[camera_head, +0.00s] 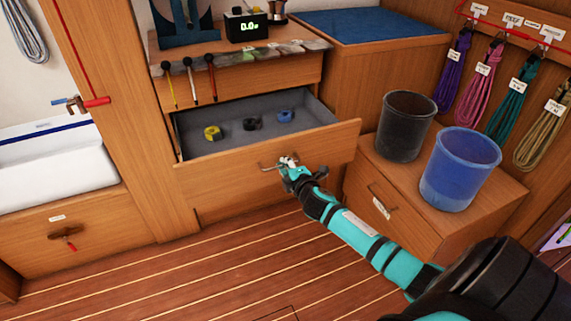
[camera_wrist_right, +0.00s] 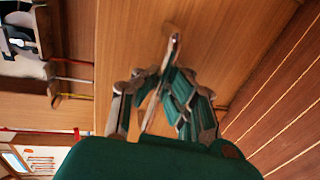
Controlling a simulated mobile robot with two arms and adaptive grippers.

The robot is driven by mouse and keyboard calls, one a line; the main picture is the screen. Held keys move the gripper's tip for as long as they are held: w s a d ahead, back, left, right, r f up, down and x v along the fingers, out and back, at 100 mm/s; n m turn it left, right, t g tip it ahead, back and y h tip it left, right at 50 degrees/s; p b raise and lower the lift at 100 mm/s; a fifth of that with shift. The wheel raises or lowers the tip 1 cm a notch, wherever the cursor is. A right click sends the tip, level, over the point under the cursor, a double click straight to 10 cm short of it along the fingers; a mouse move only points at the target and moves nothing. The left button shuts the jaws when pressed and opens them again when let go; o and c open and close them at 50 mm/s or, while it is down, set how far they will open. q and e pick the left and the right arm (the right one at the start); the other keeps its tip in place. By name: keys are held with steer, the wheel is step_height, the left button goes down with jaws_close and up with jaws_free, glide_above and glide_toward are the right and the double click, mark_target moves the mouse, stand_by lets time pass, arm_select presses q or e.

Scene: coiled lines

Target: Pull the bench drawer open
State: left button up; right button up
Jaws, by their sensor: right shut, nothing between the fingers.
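The bench drawer (camera_head: 230,180) stands well out from the wooden bench, its grey-lined inside open to view. Its metal bar handle (camera_head: 266,166) is on the middle of the front, partly hidden by my right gripper (camera_head: 287,162). That gripper is at the handle's right end, shut, with nothing between its fingers. In the right wrist view, the gripper (camera_wrist_right: 160,82) points at the wooden drawer front (camera_wrist_right: 130,40), with a metal bar at its fingertips; I cannot tell whether they touch. My left gripper is not in view.
Inside the drawer lie a yellow roll (camera_head: 212,132), a black roll (camera_head: 252,123) and a blue roll (camera_head: 286,116). A black bucket (camera_head: 404,125) and a blue bucket (camera_head: 460,170) stand on a low cabinet at right. The plank floor (camera_head: 210,270) in front is clear.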

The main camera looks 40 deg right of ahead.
steer(key=o, duration=0.6)
steer(key=v, duration=1.2)
